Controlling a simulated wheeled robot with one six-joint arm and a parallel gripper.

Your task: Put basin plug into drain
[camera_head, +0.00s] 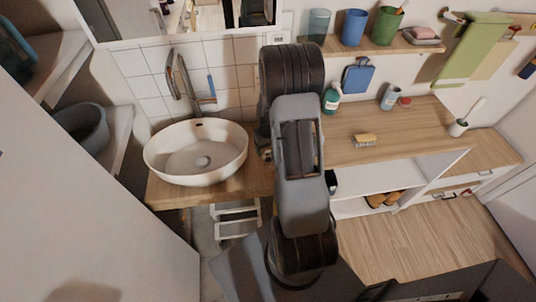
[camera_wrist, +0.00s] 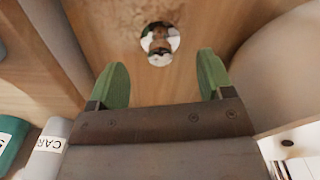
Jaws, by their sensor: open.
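The white oval basin (camera_head: 167,160) stands on a wooden counter at left in the head view. Its drain (camera_head: 203,162) is a small grey round at the bottom, with nothing seen over it. In the wrist view my gripper (camera_wrist: 163,80) is open and empty, with two green fingertips apart. A round, mirror-like disc (camera_wrist: 154,57), which looks like the basin plug, lies on the wood beyond the fingertips, roughly centred between them and apart from both. In the head view my arm hides the gripper and this disc.
The basin's pale outer side (camera_wrist: 275,60) curves close at right in the wrist view. A teal bottle (camera_wrist: 10,140) and a grey-white lettered container (camera_wrist: 45,150) are at lower left. The faucet (camera_head: 183,80) rises behind the basin.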

